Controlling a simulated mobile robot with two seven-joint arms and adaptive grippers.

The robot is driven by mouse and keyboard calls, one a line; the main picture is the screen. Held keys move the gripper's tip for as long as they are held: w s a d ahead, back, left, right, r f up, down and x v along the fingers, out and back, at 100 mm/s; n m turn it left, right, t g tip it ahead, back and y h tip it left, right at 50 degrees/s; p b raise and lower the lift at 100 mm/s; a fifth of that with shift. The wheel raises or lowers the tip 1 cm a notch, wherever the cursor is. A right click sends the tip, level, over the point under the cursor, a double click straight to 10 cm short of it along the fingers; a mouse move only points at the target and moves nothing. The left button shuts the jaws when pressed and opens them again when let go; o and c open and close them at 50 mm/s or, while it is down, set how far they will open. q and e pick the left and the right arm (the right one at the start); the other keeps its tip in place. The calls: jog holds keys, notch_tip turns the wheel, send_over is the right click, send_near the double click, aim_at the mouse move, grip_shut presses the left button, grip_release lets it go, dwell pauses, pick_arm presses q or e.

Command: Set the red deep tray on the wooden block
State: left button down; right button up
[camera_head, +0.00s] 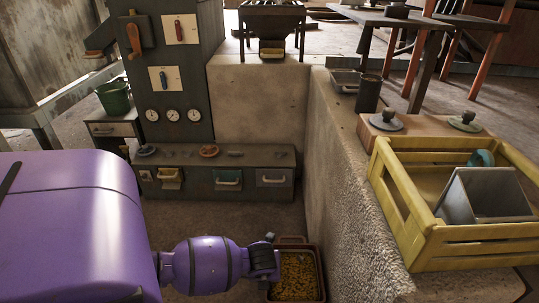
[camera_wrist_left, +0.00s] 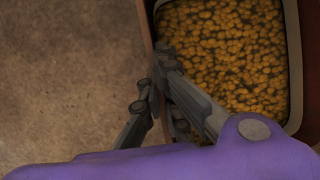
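The red deep tray (camera_head: 321,271) stands low at the bottom middle of the head view, filled with small orange-yellow pieces. Its reddish wall and pieces also show in the left wrist view (camera_wrist_left: 230,60). My left gripper (camera_head: 270,240) is at the tray's left side, partly hidden by its own wrist. In the left wrist view its fingers (camera_wrist_left: 154,78) converge on the tray's near wall, one outside and one inside, and look shut on it. A wooden block (camera_head: 422,124) lies on the stone ledge at right, with two knobbed grey pieces on it. My right gripper is not in view.
A yellow crate (camera_head: 440,245) holding a grey metal bin (camera_head: 483,196) stands on the stone ledge (camera_head: 345,190). A dark cup (camera_head: 368,93) stands behind the block. A low drawer cabinet (camera_head: 215,182) is behind the tray. Bare floor lies left of the tray.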

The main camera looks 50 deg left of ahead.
pick_arm(q)
jog(key=shift+w+a+f, duration=0.4)
jog(key=shift+w+f, duration=0.2)
jog(key=shift+w+a+f+b, duration=0.15)
jog(key=shift+f+b, duration=0.15)
jog(key=shift+b, duration=0.1)
notch_tip(320, 180, down, 3)
jog(key=shift+w+f+b, duration=0.1)
jog(key=shift+f+b, duration=0.05)
jog(key=shift+b, duration=0.85)
jog(key=c, duration=2.5)
grip_release()
jog(key=o, duration=0.5)
